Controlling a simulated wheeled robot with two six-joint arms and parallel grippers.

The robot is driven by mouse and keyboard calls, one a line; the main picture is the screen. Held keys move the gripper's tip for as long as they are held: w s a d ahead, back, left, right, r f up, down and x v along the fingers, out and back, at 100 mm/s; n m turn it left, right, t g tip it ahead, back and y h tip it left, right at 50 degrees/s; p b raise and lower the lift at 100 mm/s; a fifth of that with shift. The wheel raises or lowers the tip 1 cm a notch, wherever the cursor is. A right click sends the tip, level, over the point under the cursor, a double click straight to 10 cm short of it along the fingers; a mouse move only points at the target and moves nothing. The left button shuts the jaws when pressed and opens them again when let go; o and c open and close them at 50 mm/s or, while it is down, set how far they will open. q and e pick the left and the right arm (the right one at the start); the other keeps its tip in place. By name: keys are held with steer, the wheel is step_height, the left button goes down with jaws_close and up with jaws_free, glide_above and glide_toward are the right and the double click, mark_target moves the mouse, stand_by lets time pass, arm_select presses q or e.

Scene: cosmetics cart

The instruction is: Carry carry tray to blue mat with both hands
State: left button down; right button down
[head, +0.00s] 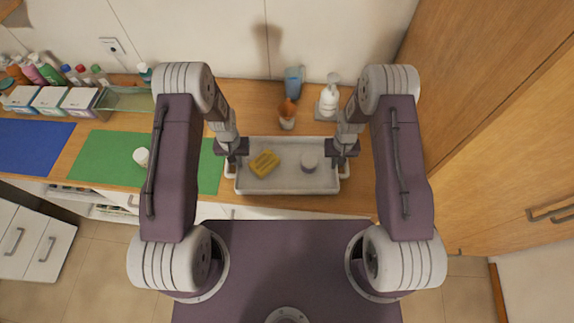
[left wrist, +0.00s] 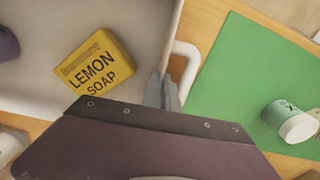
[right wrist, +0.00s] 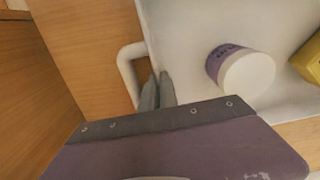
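The carry tray (head: 290,186) is a pale grey open tray on the wooden counter in front of me, with a white handle on each short side. It holds a yellow lemon soap box (head: 264,163) and a purple jar with a white lid (head: 309,161). My left gripper (left wrist: 164,88) is at the tray's left side by the left handle (left wrist: 187,62), fingers close together at the wall. My right gripper (right wrist: 157,88) is likewise at the right wall by the right handle (right wrist: 128,68). The exact contact is partly hidden. The blue mat (head: 32,146) lies far left.
A green mat (head: 105,155) with a white jar (head: 141,157) lies between tray and blue mat. Bottles and boxes (head: 50,98) line the back left. A wooden cabinet (head: 500,130) is right.

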stand_by(0.8)
